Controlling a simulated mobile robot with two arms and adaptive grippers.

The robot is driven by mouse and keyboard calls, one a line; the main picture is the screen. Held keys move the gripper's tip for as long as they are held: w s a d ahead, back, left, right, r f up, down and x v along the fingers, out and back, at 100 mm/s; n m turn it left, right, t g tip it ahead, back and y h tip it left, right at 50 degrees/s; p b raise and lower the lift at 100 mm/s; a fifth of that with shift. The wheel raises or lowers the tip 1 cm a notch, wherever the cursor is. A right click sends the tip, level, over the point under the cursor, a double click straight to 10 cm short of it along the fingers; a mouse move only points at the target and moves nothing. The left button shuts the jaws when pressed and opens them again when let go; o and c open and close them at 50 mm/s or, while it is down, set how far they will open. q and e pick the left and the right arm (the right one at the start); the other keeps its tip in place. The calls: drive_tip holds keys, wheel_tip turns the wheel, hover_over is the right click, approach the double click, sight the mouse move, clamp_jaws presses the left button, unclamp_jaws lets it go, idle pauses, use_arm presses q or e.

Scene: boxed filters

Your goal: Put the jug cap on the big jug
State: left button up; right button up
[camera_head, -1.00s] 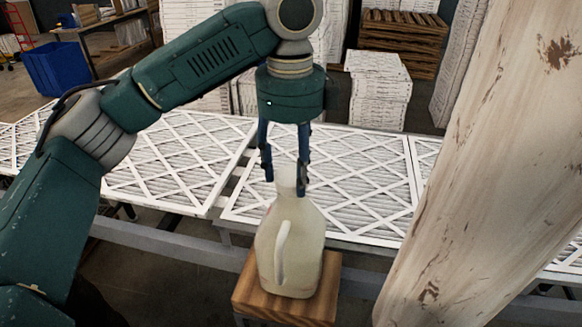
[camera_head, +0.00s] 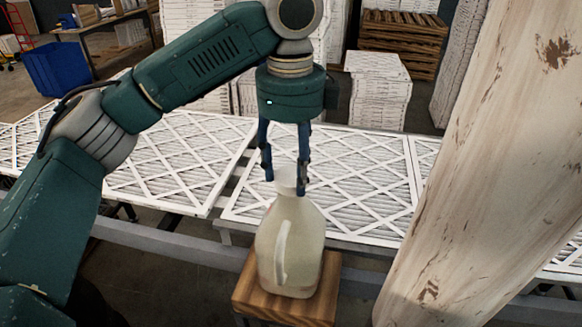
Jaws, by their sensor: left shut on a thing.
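The big jug (camera_head: 300,240) is cream-white with a side handle. It stands upright on a small wooden block stand. My left gripper (camera_head: 286,182) points straight down over the jug's neck, with its dark blue fingers on either side. It is shut on the white jug cap (camera_head: 286,174), which shows between the fingertips at the jug's mouth. Cap and neck blend in colour, so I cannot tell whether the cap is seated or just above the rim. My right gripper is not in view.
The wooden stand (camera_head: 250,290) is small. Behind it, white pleated filters (camera_head: 330,185) lie on a long conveyor with a grey rail (camera_head: 160,235). A large scuffed pale post (camera_head: 470,160) blocks the right side. Stacked filters, pallets and a blue bin (camera_head: 62,70) stand farther back.

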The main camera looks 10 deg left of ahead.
use_arm(q)
drive_tip(key=shift+f, duration=0.2)
drive_tip(key=shift+f, duration=0.85)
drive_tip(key=shift+c, duration=0.6)
drive_tip(key=shift+f, duration=0.45)
drive_tip(key=o, duration=1.5)
drive_tip(key=shift+r, duration=0.2)
